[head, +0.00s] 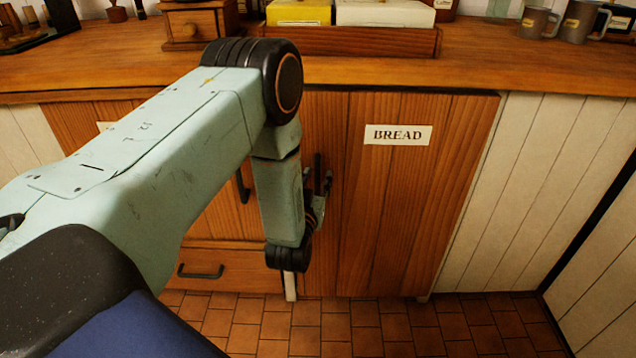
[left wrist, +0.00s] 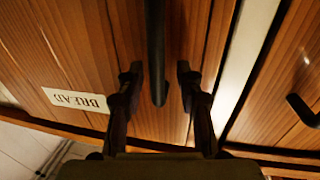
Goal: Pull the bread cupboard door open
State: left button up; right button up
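The bread cupboard door (head: 410,200) is brown planked wood with a white BREAD label (head: 397,134). It looks closed under the counter. In the left wrist view the door (left wrist: 85,60) and its label (left wrist: 76,99) appear upside down. Its dark bar handle (left wrist: 156,45) lies between the fingers of my left gripper (left wrist: 159,75). The fingers are apart, one on each side of the bar, with a gap on both sides. In the head view my left gripper (head: 320,185) is at the door's left side, partly hidden by my arm. My right gripper is not in view.
A wooden counter (head: 480,72) runs above the door, with a tray (head: 350,41) and mugs (head: 535,22) on it. A drawer (head: 225,268) and another dark handle (head: 243,186) are to the left. The tiled floor (head: 400,325) before the door is clear.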

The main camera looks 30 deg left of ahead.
pick_arm(q)
jog(key=shift+w, duration=0.3)
jog(key=shift+r, duration=0.1)
grip_shut()
dwell(0.7)
